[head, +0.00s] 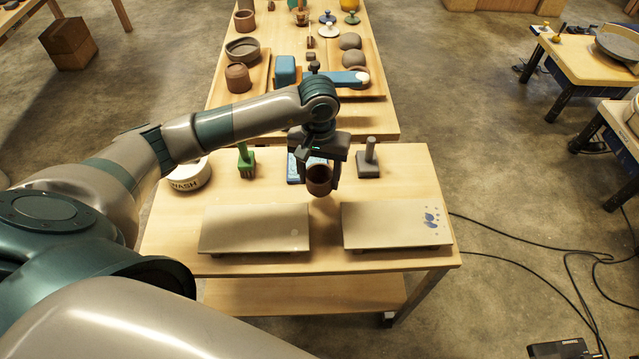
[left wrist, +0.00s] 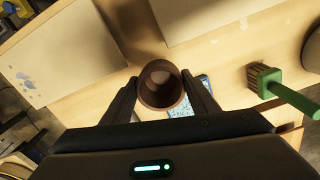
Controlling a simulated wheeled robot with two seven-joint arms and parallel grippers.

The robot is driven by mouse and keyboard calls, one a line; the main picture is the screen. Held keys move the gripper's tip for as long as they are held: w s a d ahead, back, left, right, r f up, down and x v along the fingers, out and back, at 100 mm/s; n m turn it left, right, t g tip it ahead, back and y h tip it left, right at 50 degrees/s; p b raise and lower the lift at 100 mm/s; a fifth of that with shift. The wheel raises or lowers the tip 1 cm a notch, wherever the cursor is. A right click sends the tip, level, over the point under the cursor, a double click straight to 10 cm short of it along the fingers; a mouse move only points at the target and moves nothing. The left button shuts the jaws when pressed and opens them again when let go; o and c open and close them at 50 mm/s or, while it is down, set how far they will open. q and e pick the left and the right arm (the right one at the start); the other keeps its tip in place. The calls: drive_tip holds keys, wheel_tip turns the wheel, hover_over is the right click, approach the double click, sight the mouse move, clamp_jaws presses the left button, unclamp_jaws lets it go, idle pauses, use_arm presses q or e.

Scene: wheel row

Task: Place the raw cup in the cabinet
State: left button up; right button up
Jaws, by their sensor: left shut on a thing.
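A small brown raw cup (head: 318,181) is held by my left gripper (head: 320,176) above the middle of the near wooden table. In the left wrist view the cup (left wrist: 160,86) sits between the two dark fingers of my left gripper (left wrist: 161,92), with its open mouth showing. The fingers are shut on its sides. The cup appears upright or nearly so and apart from the table. My right gripper is not in view. I see no cabinet that I can identify in these views.
On the near table (head: 180,230) lie a left board (head: 254,228) and a right board (head: 396,225) with blue marks. Behind them stand a white WASH bowl (head: 189,176), a green brush (head: 246,160), a blue patterned item (head: 294,167) and a grey stamp (head: 369,160). Pottery crowds the far table (head: 380,125).

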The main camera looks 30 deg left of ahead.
use_arm(q)
drive_tip(key=shift+f+p, duration=1.1)
drive_tip(key=shift+f, duration=0.85)
drive_tip(key=shift+f, duration=0.15)
drive_tip(key=o, duration=1.2)
drive_tip(key=shift+c, duration=0.2)
